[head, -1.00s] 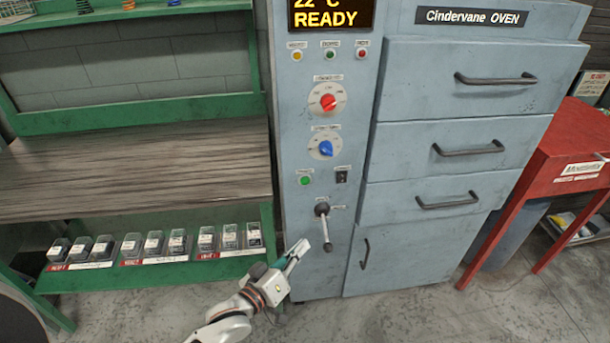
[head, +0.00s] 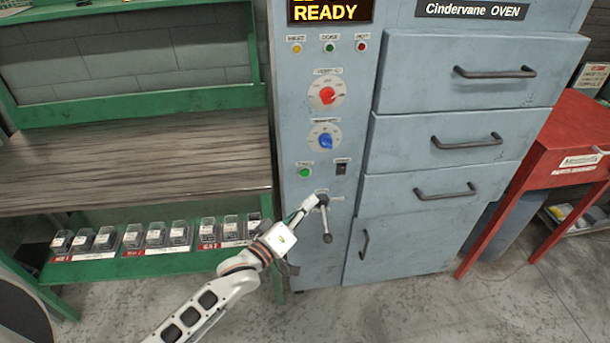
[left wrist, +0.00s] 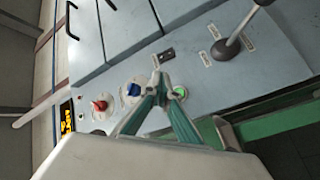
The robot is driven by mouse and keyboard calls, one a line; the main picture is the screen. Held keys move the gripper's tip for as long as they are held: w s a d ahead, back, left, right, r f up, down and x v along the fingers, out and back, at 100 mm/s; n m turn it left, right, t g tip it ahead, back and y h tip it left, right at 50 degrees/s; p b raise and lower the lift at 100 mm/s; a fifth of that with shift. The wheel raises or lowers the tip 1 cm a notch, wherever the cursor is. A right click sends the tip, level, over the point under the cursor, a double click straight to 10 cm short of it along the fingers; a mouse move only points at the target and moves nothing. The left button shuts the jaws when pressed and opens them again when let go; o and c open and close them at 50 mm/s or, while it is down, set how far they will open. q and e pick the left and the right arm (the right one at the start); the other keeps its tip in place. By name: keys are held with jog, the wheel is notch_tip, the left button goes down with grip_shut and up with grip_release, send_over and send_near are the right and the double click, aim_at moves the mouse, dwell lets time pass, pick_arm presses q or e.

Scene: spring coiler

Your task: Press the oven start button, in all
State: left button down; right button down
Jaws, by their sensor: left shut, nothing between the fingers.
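The grey oven (head: 465,75) stands in the middle right, with a control panel on its left part. The green button (head: 304,173) sits low on that panel, left of a small black switch (head: 341,168). The green button also shows in the left wrist view (left wrist: 180,92), just beside my fingertips. My left gripper (head: 311,203) is shut and empty, and in the head view its tips lie below the green button, near the lever's pivot. I cannot tell whether the tips touch the panel. My right gripper is not in view.
A lever (head: 325,220) hangs below the button, close to my left gripper. Red (head: 327,96) and blue (head: 325,140) knobs are above. The display (head: 330,11) reads READY. A green bench (head: 130,100) with a shelf of small boxes is left, a red table (head: 565,150) right.

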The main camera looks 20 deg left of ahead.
aim_at(305, 173)
pick_arm(q)
jog(key=w+a, duration=0.1)
jog(key=w, duration=0.1)
jog(key=w+a+b, duration=0.1)
jog(key=w, duration=0.1)
jog(key=w+a+b, duration=0.1)
jog(key=w, duration=0.2)
dwell(0.3)
dwell(0.8)
jog(key=shift+w, duration=0.1)
dwell(0.3)
jog(key=shift+w+a, duration=0.15)
jog(key=shift+w, duration=0.1)
